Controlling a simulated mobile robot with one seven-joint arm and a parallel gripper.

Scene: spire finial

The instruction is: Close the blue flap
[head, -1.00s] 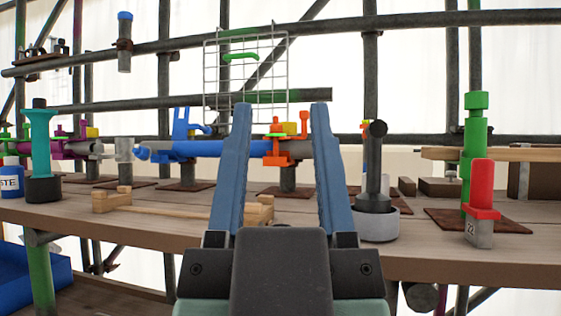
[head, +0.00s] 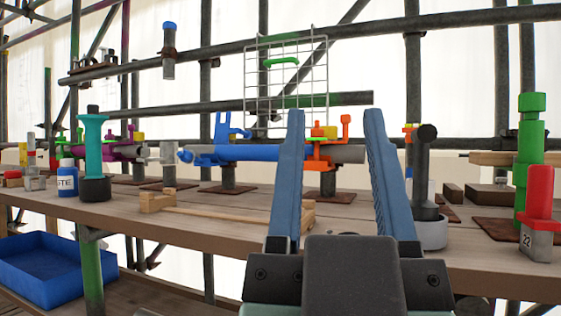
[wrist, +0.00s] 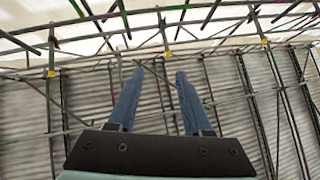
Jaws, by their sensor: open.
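The blue flap (head: 226,127) stands raised above a blue sleeve (head: 255,153) on a grey horizontal pipe, on the far part of the bench. An orange clamp (head: 330,150) sits on the same pipe, just right of the blue sleeve. My gripper (head: 333,115) is open and empty, with its two blue fingers pointing up and forward in front of the bench. In the head view it is nearer than the pipe and right of the flap, partly covering the pipe. The wrist view shows my open fingers (wrist: 157,85) against scaffold poles and corrugated panels only.
A teal post (head: 93,145) and a white-labelled bottle (head: 68,178) stand at left. A dark handle in a grey cup (head: 428,230), a green post (head: 530,160) and a red-topped block (head: 540,205) stand at right. A wooden rack (head: 225,208) lies in front of the pipe.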

